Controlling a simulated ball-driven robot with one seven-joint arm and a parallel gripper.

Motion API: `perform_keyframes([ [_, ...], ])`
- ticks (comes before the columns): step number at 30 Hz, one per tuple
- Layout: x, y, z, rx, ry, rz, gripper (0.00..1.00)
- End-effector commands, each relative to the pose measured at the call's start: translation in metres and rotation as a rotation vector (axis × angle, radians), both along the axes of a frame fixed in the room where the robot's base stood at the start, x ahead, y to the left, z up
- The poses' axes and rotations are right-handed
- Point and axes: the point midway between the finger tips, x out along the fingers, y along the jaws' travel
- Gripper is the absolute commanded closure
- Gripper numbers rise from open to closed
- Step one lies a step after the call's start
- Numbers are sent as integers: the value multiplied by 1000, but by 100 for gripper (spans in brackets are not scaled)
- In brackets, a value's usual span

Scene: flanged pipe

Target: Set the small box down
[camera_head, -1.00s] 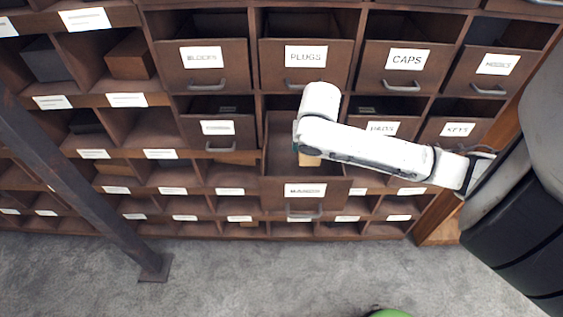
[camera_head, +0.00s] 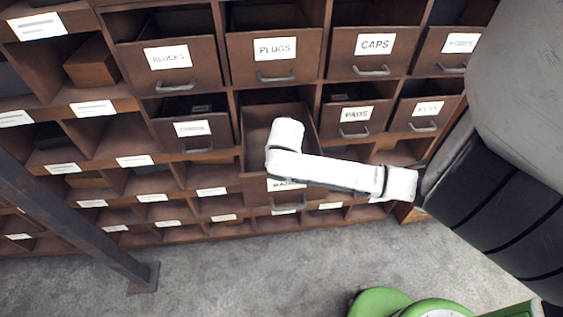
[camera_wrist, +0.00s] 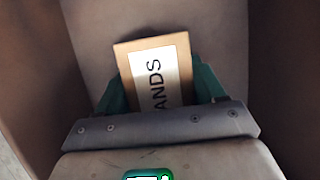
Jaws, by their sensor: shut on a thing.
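The small box (camera_wrist: 150,50) is tan with a white label ending in "ANDS" and shows in the wrist view. My gripper (camera_wrist: 161,84) is shut on it, with a green finger on each side. The box is inside an open drawer, whose side wall (camera_wrist: 285,80) shows at the right. Whether the box touches the drawer floor, I cannot tell. In the head view, this pulled-out drawer (camera_head: 256,192) is under my arm, and its front label is partly covered. The box and my fingers are hidden there behind my arm.
Other labelled drawers surround it: plugs (camera_head: 274,58) above, pads (camera_head: 355,118) to the right. The open shelves (camera_head: 85,150) lie left. A dark slanted post (camera_head: 75,215) stands at the left front.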

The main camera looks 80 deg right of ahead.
Motion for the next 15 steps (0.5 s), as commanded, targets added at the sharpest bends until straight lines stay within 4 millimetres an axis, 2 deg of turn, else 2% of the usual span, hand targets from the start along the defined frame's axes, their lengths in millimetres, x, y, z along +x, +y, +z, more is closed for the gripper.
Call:
perform_keyframes([
  [8, 0, 0, -2, -1, 0, 1, 74],
  [9, 0, 0, -3, 0, 0, 1, 31],
  [15, 0, 0, -2, 1, 0, 0, 12],
])
